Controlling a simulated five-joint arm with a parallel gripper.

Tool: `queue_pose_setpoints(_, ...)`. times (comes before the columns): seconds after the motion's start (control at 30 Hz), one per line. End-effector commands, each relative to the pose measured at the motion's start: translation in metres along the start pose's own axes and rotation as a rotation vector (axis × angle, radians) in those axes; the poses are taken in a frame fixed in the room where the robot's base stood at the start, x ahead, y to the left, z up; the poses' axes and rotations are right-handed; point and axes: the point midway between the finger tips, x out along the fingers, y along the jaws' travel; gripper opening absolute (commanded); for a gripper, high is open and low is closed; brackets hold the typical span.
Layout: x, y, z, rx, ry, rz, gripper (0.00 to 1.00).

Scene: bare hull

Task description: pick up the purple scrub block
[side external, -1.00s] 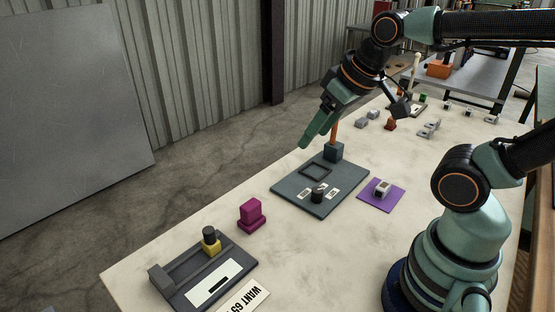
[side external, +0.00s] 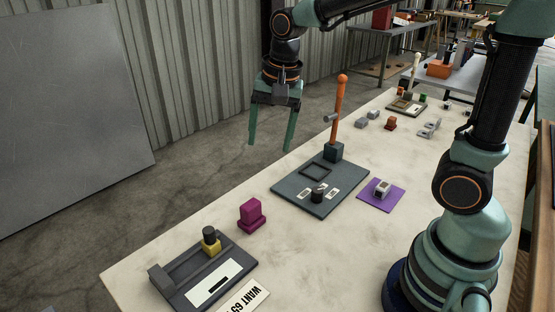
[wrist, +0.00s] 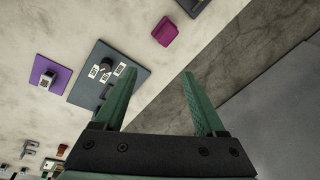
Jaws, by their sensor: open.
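The purple scrub block (side external: 252,213) is a magenta-purple block with a raised part on a wider base. It stands on the pale table between two dark boards in the side view. It also shows in the wrist view (wrist: 165,31) near the top, ahead of my fingers. My gripper (side external: 269,147) has its two green fingers spread and pointing down, with nothing between them. It hangs high near the table's far edge, apart from the block. In the wrist view my gripper (wrist: 160,78) is also open and empty, with table and floor behind it.
A grey board (side external: 290,193) with an upright orange lever (side external: 340,105) stands right of the block. A dark tray (side external: 238,268) with a yellow-and-black piece (side external: 210,240) lies at front left. A purple mat (side external: 373,204) bears a small block. Table around the scrub block is clear.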

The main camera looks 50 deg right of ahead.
Motion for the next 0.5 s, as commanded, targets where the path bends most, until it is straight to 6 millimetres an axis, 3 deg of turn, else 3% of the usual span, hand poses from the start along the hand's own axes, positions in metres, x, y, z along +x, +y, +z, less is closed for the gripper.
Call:
queue_pose_setpoints(0.2, 0.044, -0.031, 0.003, 0.371, -0.042, 0.118, 0.72)
queue_pose_setpoints(0.5, 0.074, -0.044, 0.006, 0.601, -0.039, 0.19, 0.72)
